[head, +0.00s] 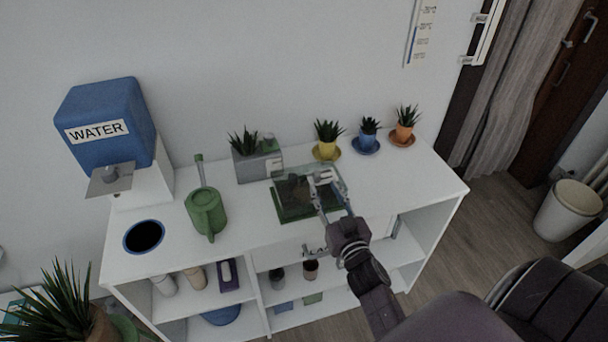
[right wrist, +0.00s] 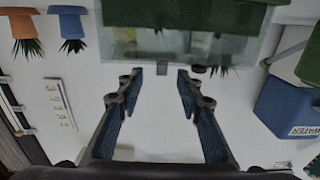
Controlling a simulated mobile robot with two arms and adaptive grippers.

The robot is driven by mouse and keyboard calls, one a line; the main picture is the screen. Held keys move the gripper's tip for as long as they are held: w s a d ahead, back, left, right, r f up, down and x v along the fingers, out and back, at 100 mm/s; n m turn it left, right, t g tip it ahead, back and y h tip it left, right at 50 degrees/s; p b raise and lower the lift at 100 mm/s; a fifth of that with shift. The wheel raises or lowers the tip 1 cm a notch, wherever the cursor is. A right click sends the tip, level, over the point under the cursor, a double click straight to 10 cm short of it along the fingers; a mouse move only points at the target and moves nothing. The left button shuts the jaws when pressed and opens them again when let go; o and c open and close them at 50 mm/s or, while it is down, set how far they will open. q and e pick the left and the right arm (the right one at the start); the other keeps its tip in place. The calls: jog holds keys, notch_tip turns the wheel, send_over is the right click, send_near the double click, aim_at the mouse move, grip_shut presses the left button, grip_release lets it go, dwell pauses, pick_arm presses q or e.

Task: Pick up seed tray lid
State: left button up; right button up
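The green seed tray (head: 284,213) sits on the white desk top, with dark contents. Its clear seed tray lid (head: 287,173) shows over the tray, partly hidden by my right gripper. In the right wrist view, which looks upside down, the glassy lid (right wrist: 215,47) spans the top centre below the green tray (right wrist: 185,12). My left gripper is not in view.
A green watering can (head: 206,212) and blue water dispenser (head: 103,122) stand left. A grey planter (head: 249,167) is behind the tray; yellow (head: 326,151), blue (head: 368,138) and orange (head: 403,133) pots line the back right. Bare desk lies right of the tray.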

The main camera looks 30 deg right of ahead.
aim_at(318, 177)
jog(key=shift+w+d+r, duration=0.15)
jog(key=shift+w, duration=0.35)
jog(key=shift+r+p+x, duration=0.2)
jog(key=shift+p+x, duration=0.1)
jog(key=shift+x, duration=0.65)
jog(key=p+x, duration=0.1)
jog(key=x, duration=0.3)
jog(key=shift+w, duration=0.6)
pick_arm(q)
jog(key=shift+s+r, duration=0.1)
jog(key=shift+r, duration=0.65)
pick_arm(e)
jog(key=shift+c, duration=0.6)
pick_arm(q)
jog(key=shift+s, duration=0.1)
pick_arm(e)
grip_shut()
